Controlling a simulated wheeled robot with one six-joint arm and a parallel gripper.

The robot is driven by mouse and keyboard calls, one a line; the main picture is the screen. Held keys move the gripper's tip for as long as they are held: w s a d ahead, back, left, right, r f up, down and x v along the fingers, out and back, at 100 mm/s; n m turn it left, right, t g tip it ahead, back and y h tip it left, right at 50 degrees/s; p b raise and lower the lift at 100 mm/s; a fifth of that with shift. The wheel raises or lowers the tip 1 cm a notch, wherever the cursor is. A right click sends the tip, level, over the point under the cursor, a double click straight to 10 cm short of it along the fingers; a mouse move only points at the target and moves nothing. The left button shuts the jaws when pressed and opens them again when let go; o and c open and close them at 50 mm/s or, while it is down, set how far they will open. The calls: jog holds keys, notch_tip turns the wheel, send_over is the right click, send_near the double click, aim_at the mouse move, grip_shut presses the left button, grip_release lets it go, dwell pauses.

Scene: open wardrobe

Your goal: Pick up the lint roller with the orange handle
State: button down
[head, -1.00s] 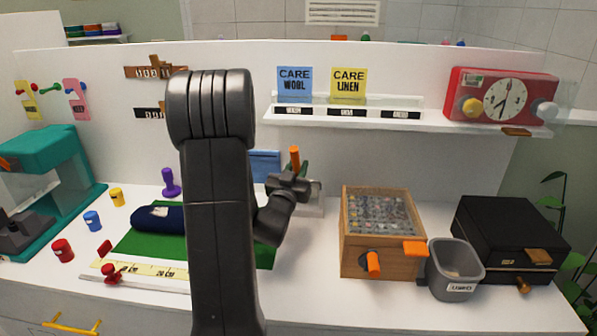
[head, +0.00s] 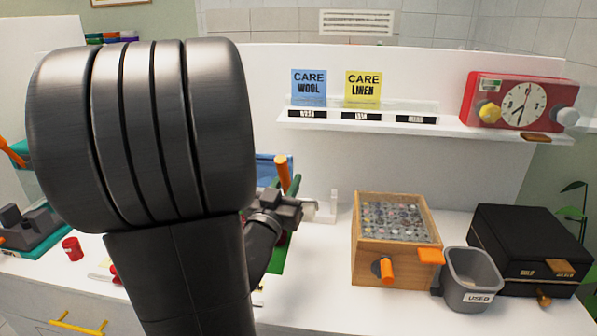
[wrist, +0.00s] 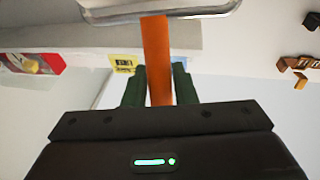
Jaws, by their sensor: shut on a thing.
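The lint roller's orange handle (head: 283,174) stands nearly upright above my gripper's dark wrist in the head view. In the wrist view the orange handle (wrist: 157,60) runs between the two green fingers of my gripper (wrist: 159,86), which is shut on it. In the head view my gripper (head: 289,182) is small and partly hidden behind the handle. The roller head cannot be made out clearly. A pale rounded edge crosses the top of the wrist view, beyond the handle.
A white stand (head: 325,208) is just right of my gripper. A wooden box (head: 382,268), a grey bin (head: 470,280) and a black box (head: 530,245) stand further right. A shelf (head: 400,125) with care cards hangs above. My arm hides much of the left counter.

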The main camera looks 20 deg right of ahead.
aim_at(283, 181)
jog(key=shift+g+y, duration=0.5)
jog(key=shift+g, duration=0.1)
jog(key=s+a+r+p, duration=0.1)
jog(key=s+a+p, duration=0.1)
jog(key=s+p, duration=0.1)
jog(key=shift+r, duration=0.4)
jog(key=shift+s+a+r+g+y+p, duration=0.15)
jog(key=shift+s+a+g+y+p, duration=0.35)
jog(key=shift+s+a+g+p, duration=0.45)
jog(key=shift+d+p, duration=0.1)
jog(key=shift+p, duration=0.2)
jog(key=shift+s, duration=0.15)
